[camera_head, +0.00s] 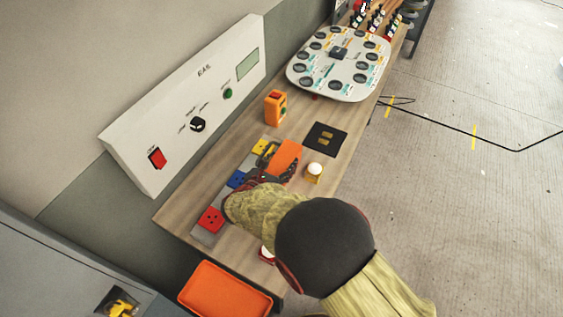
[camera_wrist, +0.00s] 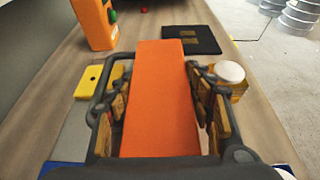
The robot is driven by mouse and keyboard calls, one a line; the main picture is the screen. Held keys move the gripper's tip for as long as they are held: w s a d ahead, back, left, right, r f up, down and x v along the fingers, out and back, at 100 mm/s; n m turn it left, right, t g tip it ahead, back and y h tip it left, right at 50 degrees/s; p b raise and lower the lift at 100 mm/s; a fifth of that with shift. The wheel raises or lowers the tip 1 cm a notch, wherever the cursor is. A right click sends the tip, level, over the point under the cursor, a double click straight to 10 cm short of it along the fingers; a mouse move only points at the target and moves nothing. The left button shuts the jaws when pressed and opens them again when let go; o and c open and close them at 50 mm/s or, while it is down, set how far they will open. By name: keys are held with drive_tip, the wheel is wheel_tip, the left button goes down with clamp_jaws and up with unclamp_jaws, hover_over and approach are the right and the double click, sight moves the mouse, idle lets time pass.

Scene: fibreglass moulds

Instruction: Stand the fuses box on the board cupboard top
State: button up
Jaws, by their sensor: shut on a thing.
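My gripper (camera_head: 276,172) is shut on an orange box (camera_head: 286,155) over the wooden bench. In the wrist view the orange box (camera_wrist: 160,100) stands between the two fingers of the gripper (camera_wrist: 158,112), with a plain face showing. I see no lettering on it, so I cannot confirm that it is the fuses box. Whether it touches the bench is unclear. A grey cabinet top (camera_head: 60,265) at the lower left may be the board cupboard; no label shows.
Near the box are a strip with red (camera_head: 211,219), blue and yellow sockets, a small orange device (camera_head: 275,107), a black pad (camera_head: 325,138) and a white-topped button (camera_head: 314,171). A white panel (camera_head: 190,105) stands behind. An orange tray (camera_head: 224,292) is at the near end.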

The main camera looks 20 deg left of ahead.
idle(0.3)
drive_tip(key=o, duration=1.4)
drive_tip(key=shift+o, duration=0.2)
drive_tip(key=shift+r, duration=0.2)
drive_tip(key=v, duration=1.2)
drive_tip(key=shift+p, duration=0.45)
drive_tip(key=shift+f, duration=0.15)
